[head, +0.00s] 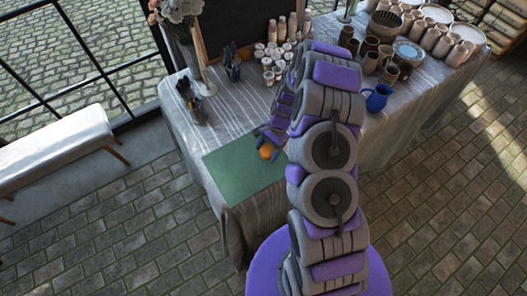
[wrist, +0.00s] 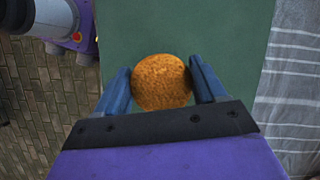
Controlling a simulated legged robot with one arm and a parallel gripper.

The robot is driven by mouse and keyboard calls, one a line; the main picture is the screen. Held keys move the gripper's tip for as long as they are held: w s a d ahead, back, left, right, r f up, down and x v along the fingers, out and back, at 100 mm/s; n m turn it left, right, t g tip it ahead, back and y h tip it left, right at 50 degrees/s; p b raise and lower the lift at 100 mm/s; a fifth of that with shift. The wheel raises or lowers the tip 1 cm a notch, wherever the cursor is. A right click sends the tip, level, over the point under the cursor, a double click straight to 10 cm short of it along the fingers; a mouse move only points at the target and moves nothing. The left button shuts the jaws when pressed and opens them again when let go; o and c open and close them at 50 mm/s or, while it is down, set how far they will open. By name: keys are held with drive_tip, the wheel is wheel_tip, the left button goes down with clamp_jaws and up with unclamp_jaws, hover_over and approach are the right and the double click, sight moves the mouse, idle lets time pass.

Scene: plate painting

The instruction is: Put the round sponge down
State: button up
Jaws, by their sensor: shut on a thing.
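The round sponge (wrist: 160,80) is orange and sits between the two blue fingers of my gripper (wrist: 162,88) in the wrist view. My gripper is shut on it. In the head view the sponge (head: 266,152) shows as a small orange spot at my gripper (head: 268,140), over the back right part of a green mat (head: 238,172). The green mat (wrist: 200,30) lies behind the sponge in the wrist view. I cannot tell whether the sponge touches the mat.
The table (head: 190,150) has a pale striped cloth. Dark brush holders (head: 232,70), small pale cups (head: 275,62) and a flower vase (head: 185,40) stand behind the mat. A blue jug (head: 378,97) and several pots stand to the right. A bench (head: 50,150) is at the left.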

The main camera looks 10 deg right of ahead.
sight(263, 151)
drive_tip(key=shift+w+a+f, duration=0.1)
drive_tip(key=shift+w+a, duration=0.3)
drive_tip(key=shift+w, duration=0.2)
drive_tip(key=shift+w+a, duration=0.4)
drive_tip(key=shift+w, duration=0.15)
drive_tip(key=shift+s+d+f+b, duration=0.1)
drive_tip(key=shift+f+b, duration=0.15)
drive_tip(key=shift+f, duration=0.35)
drive_tip(key=shift+w+d+f+b, duration=0.1)
drive_tip(key=shift+f+b, duration=0.1)
drive_tip(key=shift+f, duration=0.4)
drive_tip(key=shift+s+d+f+b, duration=0.1)
drive_tip(key=shift+f+b, duration=0.15)
drive_tip(key=shift+f, duration=0.35)
drive_tip(key=o, duration=0.9)
drive_tip(key=shift+a, duration=0.2)
drive_tip(key=shift+o, duration=0.2)
drive_tip(key=shift+d+r, duration=0.1)
